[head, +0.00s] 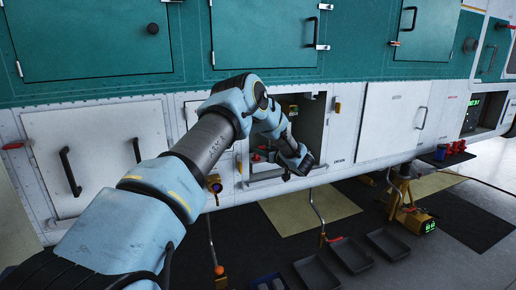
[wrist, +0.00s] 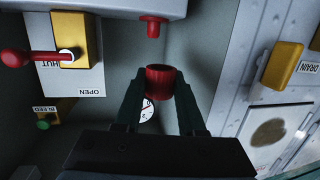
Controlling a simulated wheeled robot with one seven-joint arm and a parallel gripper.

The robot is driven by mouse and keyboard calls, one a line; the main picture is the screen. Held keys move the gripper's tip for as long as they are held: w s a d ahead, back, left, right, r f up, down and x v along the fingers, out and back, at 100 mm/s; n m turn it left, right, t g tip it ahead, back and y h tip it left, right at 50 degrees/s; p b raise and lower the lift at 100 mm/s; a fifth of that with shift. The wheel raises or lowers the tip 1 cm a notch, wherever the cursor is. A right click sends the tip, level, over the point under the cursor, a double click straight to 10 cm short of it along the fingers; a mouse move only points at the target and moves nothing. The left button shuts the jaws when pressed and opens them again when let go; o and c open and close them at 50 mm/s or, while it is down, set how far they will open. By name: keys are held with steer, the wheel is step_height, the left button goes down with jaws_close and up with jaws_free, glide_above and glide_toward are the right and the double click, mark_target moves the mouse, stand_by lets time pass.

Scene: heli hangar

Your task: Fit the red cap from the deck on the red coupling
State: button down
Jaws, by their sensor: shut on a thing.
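The red cap (wrist: 160,82) is between the fingers of my gripper (wrist: 158,92), which is shut on it. It looks like a short hollow cylinder with its open end showing. The red coupling (wrist: 153,26) hangs from a grey block at the top of the wrist view, as a short stub with a wider collar. The cap is below the coupling in the picture, apart from it and slightly to its right. In the head view my gripper is at the open bay (head: 309,130) in the aircraft's side, where my wrist mostly hides the cap and coupling.
A red lever on a yellow valve block (wrist: 75,42) stands left of the coupling, above a green bleed knob (wrist: 43,124). A round gauge (wrist: 147,112) shows behind the fingers. A yellow drain handle (wrist: 283,65) is at right. Dark trays (head: 350,254) lie on the floor.

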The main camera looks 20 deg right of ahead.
mark_target(256, 155)
steer(key=shift+d+b+x, duration=0.25)
steer(key=shift+b+x, duration=0.3)
steer(key=shift+x, duration=0.75)
steer(key=shift+d+b+x, duration=0.2)
steer(key=shift+b+x, duration=0.35)
steer(key=shift+x, duration=0.7)
steer(key=shift+w+a+f+b, duration=0.1)
steer(key=shift+w+f+b, duration=0.1)
steer(key=shift+w+b, duration=0.25)
steer(key=shift+w+f+b, duration=0.2)
steer(key=shift+w+b, duration=0.05)
steer(key=shift+w, duration=0.35)
steer(key=shift+s, duration=0.1)
steer(key=shift+f+b, duration=1.3)
steer(key=shift+f, duration=0.3)
stand_by(1.5)
steer(key=shift+c, duration=2.1)
jaws_free()
